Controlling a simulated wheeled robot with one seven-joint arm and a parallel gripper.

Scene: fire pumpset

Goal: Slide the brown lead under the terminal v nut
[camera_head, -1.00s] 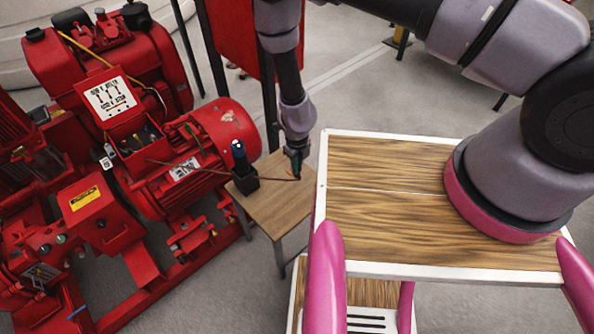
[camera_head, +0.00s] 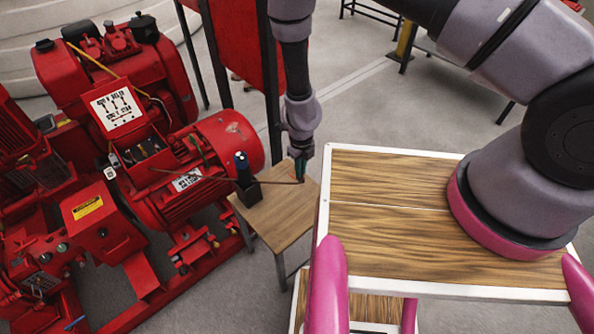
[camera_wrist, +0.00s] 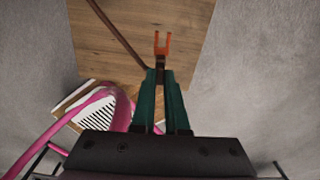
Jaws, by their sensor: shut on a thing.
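My gripper (camera_head: 299,177) hangs over the small wooden table beside the red motor. In the wrist view its two green fingers (camera_wrist: 161,75) are shut on the brown lead (camera_wrist: 118,32) just behind its orange forked end (camera_wrist: 162,42). The fork points away from the fingers, above the tabletop. In the head view the brown lead (camera_head: 222,177) runs left from my gripper to the motor's open terminal box (camera_head: 147,151). The terminals inside are small and dark, and I cannot tell which is the v nut.
A black holder (camera_head: 247,191) with a blue-topped tool stands on the small wooden table (camera_head: 280,221). A wiring placard (camera_head: 117,106) stands upright behind the terminal box. A dark post and red panel (camera_head: 238,50) rise behind my arm.

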